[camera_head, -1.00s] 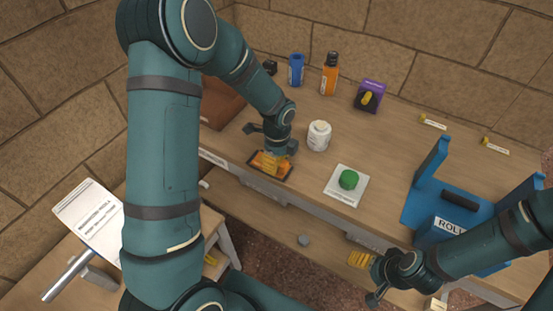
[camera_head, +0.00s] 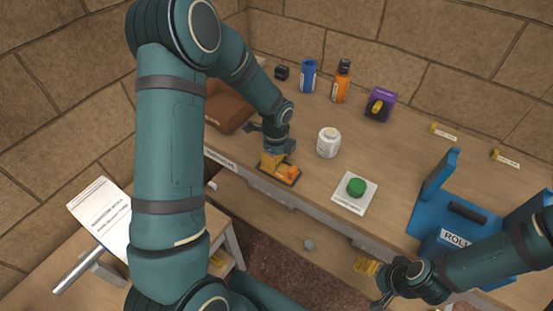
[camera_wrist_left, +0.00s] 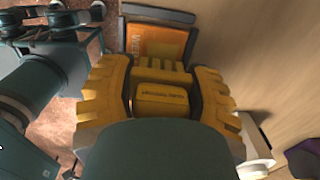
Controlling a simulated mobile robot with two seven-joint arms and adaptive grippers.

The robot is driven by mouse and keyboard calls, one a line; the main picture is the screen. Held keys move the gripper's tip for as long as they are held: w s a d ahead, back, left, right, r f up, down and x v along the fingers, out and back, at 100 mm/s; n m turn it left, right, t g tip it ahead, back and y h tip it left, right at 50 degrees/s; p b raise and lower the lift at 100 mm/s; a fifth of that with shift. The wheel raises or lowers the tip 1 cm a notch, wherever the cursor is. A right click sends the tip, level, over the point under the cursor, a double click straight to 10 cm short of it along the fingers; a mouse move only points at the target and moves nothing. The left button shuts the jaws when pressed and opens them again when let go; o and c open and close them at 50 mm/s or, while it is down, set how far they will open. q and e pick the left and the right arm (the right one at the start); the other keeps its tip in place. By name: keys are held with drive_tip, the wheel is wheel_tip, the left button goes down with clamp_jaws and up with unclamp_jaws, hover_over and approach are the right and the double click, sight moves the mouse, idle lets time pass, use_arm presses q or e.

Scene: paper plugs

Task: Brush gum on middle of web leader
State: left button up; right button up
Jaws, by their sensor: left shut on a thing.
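My left gripper (camera_head: 273,160) is shut on a yellow block with small print (camera_wrist_left: 162,100), seen between its yellow fingers in the left wrist view. The gripper is low over the left part of a dark-rimmed tray with orange parts (camera_head: 294,180) at the table's front edge. In the left wrist view an orange panel in a dark frame (camera_wrist_left: 162,42) lies beyond the block, its lettering partly covered. I cannot tell whether the block touches it. No brush or web leader can be told apart. My right gripper (camera_head: 368,268) hangs at the lower right; its opening is unclear.
A white jar (camera_head: 328,143) stands right of the left gripper. A green round piece (camera_head: 356,187) sits on a white square (camera_head: 345,203). A blue stand (camera_head: 432,213) is at right. Blue (camera_head: 308,76) and orange (camera_head: 341,82) bottles and a purple box (camera_head: 380,104) stand behind.

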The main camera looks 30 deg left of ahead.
use_arm(q)
drive_tip(key=shift+r+p, duration=1.85)
drive_tip(key=shift+r, duration=0.85)
drive_tip(key=shift+r+p, duration=1.25)
drive_tip(key=shift+r, duration=0.3)
